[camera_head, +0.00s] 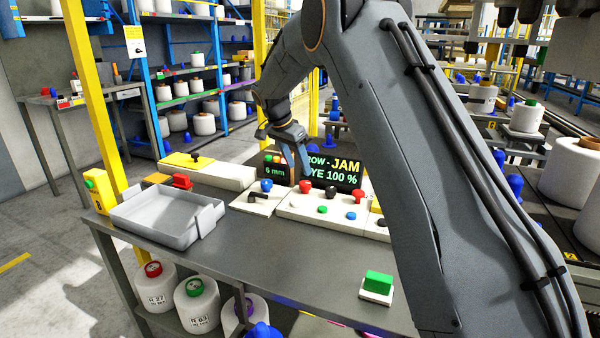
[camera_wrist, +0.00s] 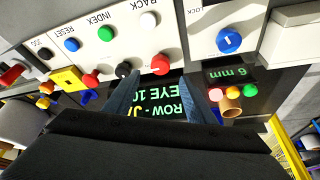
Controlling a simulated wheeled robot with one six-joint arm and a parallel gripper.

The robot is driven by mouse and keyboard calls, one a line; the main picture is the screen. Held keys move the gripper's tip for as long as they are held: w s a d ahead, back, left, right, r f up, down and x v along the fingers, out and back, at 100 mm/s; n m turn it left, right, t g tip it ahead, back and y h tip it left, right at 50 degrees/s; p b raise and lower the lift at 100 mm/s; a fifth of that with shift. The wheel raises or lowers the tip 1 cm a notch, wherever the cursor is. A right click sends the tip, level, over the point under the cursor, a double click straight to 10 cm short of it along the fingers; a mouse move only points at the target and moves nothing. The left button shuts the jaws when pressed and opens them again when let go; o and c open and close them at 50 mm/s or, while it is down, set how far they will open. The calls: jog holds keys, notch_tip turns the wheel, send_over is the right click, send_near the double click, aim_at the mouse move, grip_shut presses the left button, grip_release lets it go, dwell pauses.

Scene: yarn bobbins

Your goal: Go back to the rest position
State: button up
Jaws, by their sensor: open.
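My gripper (camera_head: 297,172) hangs from my arm above the control desk, with its two fingers pointing down. It is open and empty; the fingers also show apart in the wrist view (camera_wrist: 160,95). Below and close to it is a white button panel (camera_head: 292,208) with red and black knobs and green and blue buttons. In the wrist view the panel (camera_wrist: 128,50) shows labels reading RESET and INDEX. I cannot tell the exact gap between fingers and knobs.
A grey tray (camera_head: 152,226) stands empty on the desk's left. A green block on a white base (camera_head: 377,283) sits near the front right. Bobbins (camera_head: 196,300) stand on the shelf below. A yellow post (camera_head: 95,100) rises at the left. My arm hides much of the right side.

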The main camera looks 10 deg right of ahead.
jog(key=shift+r, duration=0.15)
jog(key=s+d+n+y+p, duration=0.1)
jog(key=s+n+p, duration=0.1)
jog(key=s, duration=1.3)
jog(key=s+f+n+g+y+p, duration=0.1)
jog(key=s+n, duration=0.4)
jog(key=s, duration=1)
jog(key=s+d+n+g+y+p, duration=0.1)
jog(key=s+n+p, duration=0.2)
jog(key=s, duration=1.3)
jog(key=shift+d+f+n+y, duration=0.2)
jog(key=shift+d+n+y, duration=0.15)
jog(key=shift+n, duration=0.35)
jog(key=shift+s+d, duration=0.1)
jog(key=shift+d, duration=0.05)
